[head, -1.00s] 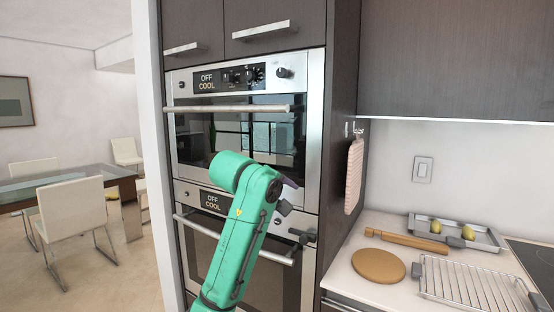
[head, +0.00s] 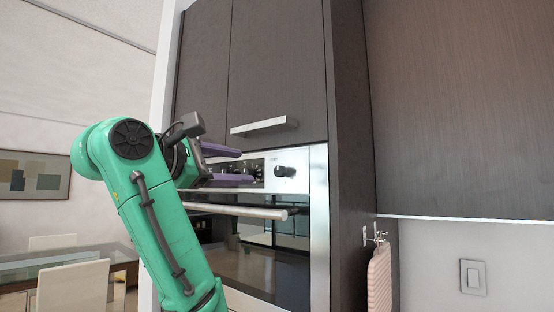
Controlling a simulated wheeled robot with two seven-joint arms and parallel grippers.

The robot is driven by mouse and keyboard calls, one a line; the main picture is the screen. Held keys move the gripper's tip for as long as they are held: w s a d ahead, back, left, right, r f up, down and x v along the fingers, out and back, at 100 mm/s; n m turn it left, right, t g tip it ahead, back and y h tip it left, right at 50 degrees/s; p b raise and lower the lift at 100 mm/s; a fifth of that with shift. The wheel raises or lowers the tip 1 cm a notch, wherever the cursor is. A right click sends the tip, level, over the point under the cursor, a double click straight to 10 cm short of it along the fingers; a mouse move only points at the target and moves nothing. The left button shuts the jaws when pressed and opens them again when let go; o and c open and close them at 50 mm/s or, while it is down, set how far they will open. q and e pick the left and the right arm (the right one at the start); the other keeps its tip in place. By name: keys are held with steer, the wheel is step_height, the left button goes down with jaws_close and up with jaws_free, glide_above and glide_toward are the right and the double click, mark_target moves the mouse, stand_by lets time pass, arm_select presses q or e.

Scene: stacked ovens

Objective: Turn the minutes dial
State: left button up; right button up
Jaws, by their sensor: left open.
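The upper oven's control panel (head: 304,168) shows just past my left gripper. A black knob (head: 285,171) sticks out at its right end, and small round dials (head: 257,167) are partly hidden behind the fingers. No label is readable, so I cannot tell which one is the minutes dial. My left gripper (head: 246,166) is open and empty, its two purple fingers one above the other, pointing right in front of the panel. I cannot tell whether they touch a dial. The display is hidden behind the gripper. My right gripper is not in view.
The upper oven's handle bar (head: 240,211) runs just below the gripper. A cabinet door with a metal handle (head: 264,126) is above. The dining table (head: 70,268) is far left.

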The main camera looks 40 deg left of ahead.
arm_select(q)
steer(key=p, duration=0.1)
glide_toward(278, 171)
steer(key=w, duration=0.2)
steer(key=w+p, duration=0.1)
steer(key=w, duration=0.2)
steer(key=w+p, duration=0.1)
steer(key=w, duration=0.3)
steer(key=shift+w+a, duration=0.1)
steer(key=shift+a, duration=0.1)
steer(key=shift+d, duration=0.15)
steer(key=shift+w, duration=0.1)
jaws_close()
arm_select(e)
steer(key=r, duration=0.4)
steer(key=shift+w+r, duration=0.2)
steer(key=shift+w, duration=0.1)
